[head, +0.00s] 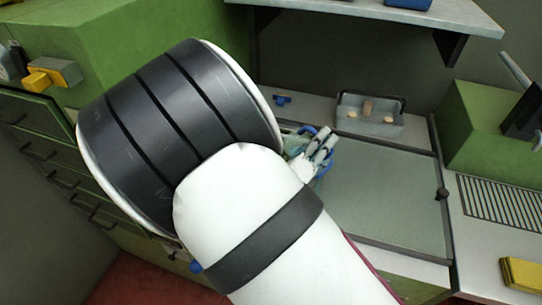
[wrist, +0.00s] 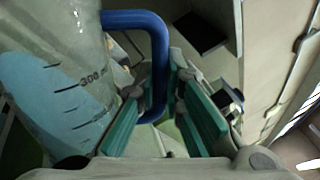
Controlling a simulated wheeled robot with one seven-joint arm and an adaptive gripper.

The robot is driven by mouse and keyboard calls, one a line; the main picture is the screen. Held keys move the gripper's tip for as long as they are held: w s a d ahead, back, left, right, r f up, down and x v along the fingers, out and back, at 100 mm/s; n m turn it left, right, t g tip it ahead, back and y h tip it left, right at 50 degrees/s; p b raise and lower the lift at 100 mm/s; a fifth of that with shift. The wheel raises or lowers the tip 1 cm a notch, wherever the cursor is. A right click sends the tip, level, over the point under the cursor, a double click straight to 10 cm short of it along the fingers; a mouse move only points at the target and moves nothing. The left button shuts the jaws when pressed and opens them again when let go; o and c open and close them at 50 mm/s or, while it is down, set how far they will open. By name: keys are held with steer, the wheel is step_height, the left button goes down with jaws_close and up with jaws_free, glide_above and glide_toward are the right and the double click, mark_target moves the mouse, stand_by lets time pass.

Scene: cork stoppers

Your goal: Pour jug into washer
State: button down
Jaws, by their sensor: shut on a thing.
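The jug (wrist: 75,75) is a translucent vessel with measuring marks, a 300 mark, pale blue contents and a blue handle (wrist: 150,20). It fills the left of the wrist view. My gripper (wrist: 160,92) has its teal-padded fingers closed on the handle. In the head view my gripper (head: 320,150) and the jug (head: 292,143) show only partly, beyond my white arm, which hides most of the jug. The grey open box with a dark bar handle, likely the washer (head: 365,128), stands behind and right of my gripper. Several cork stoppers (head: 368,108) are in it.
A grey-green worktop panel (head: 385,195) lies clear right of my gripper. A shelf (head: 465,17) overhangs the back. A small blue item (head: 282,99) lies left of the box. A dark knob (head: 441,194), a slotted grate (head: 497,208) and a yellow block (head: 522,272) are at right.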

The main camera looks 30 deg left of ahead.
mark_target(300, 135)
steer(key=shift+a+r+n+y, duration=0.1)
steer(key=shift+a+n+y, duration=0.15)
steer(key=shift+a+n, duration=0.35)
steer(key=shift+a+n+y, duration=0.25)
steer(key=shift+n, duration=0.55)
stand_by(0.4)
steer(key=shift+a+f+n, duration=0.3)
steer(key=shift+a+n, duration=0.15)
steer(key=shift+a, duration=0.15)
steer(key=shift+a+f+n, duration=0.3)
steer(key=shift+a+n, duration=0.15)
steer(key=shift+a, duration=0.1)
steer(key=shift+a+f, duration=0.2)
steer(key=shift+a, duration=0.05)
steer(key=shift+a+r+n+t+y+p, duration=0.15)
steer(key=shift+a+r+n+y+p, duration=0.15)
steer(key=shift+n, duration=0.2)
steer(key=shift+a+r+n+t+y+p, duration=0.2)
steer(key=shift+a+n+p, duration=0.15)
steer(key=shift+n, duration=0.15)
